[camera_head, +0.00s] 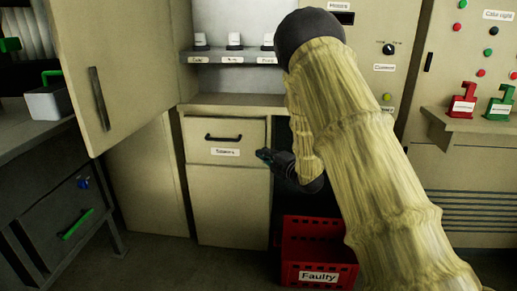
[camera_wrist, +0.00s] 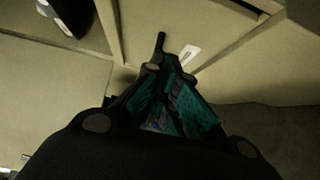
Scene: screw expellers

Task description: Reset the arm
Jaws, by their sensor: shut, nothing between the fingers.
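My arm, in a yellowish sleeve, reaches up from the lower right in the head view and bends down at a dark joint. My gripper (camera_head: 266,155) is in front of the cabinet, near the right edge of the labelled drawer (camera_head: 204,152). In the wrist view my gripper (camera_wrist: 160,40) has its dark fingers with teal inner parts brought together at the tips. It is shut and holds nothing. A pale label (camera_wrist: 189,53) shows just beyond the fingertips. I cannot tell whether the fingers touch the cabinet front.
A cabinet door (camera_head: 115,70) stands open at the left. A red crate (camera_head: 319,258) marked "Faulty" is on the floor below my arm. A shelf with red (camera_head: 463,99) and green (camera_head: 500,103) devices is at the right. A dark workbench (camera_head: 40,130) stands at the left.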

